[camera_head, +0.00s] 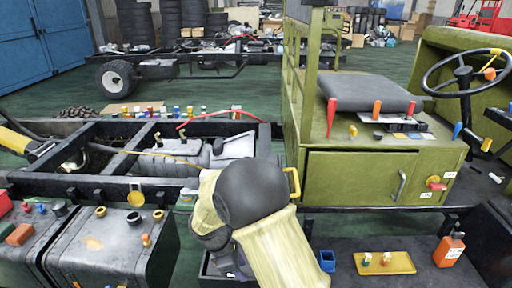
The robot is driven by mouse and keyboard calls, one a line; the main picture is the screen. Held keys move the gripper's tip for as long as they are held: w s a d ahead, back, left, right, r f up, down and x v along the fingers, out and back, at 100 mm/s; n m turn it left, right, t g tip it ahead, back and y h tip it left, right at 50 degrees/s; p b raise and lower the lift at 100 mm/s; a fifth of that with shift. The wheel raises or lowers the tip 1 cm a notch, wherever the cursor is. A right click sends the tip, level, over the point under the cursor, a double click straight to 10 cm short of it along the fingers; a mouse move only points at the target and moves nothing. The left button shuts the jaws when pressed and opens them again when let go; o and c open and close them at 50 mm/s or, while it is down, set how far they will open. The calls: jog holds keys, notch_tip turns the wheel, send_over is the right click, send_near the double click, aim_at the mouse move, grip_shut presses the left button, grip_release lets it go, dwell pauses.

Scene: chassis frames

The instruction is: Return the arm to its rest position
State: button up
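My arm (275,250), with pale yellow covers and a large dark grey rounded joint, rises from the bottom middle of the head view. It is bent, and its covers stand in front of the truck chassis and the green cab's lower left edge. I cannot make out my gripper or its fingers; whether it holds anything does not show.
A dark chassis frame (100,187) fills the left. A green cab box (350,178) with a grey seat (368,93) stands right of my arm. A yellow tray (384,263), a blue cup (327,261) and an orange bottle (448,249) sit low right.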

jog(key=s+d+r+m+y+p, duration=0.1)
jog(key=s+d+r+m+p, duration=0.2)
jog(key=d+r+m, duration=0.3)
jog(key=s+d+r+m+t+y+p, duration=0.1)
jog(key=s+d+r+m+y+p, duration=0.1)
jog(key=s+d+r+m+p, duration=0.2)
jog(key=s+d+r+m+t+y+p, duration=0.1)
jog(key=s+d+r+m+p, duration=0.2)
jog(key=d+r+m, duration=0.6)
notch_tip(320, 180, up, 2)
jog(key=shift+s+d+r+p, duration=0.1)
jog(key=shift+s+d+p, duration=0.2)
jog(key=shift+s+d, duration=0.35)
jog(key=shift+s+a, duration=0.1)
jog(key=shift+a, duration=0.05)
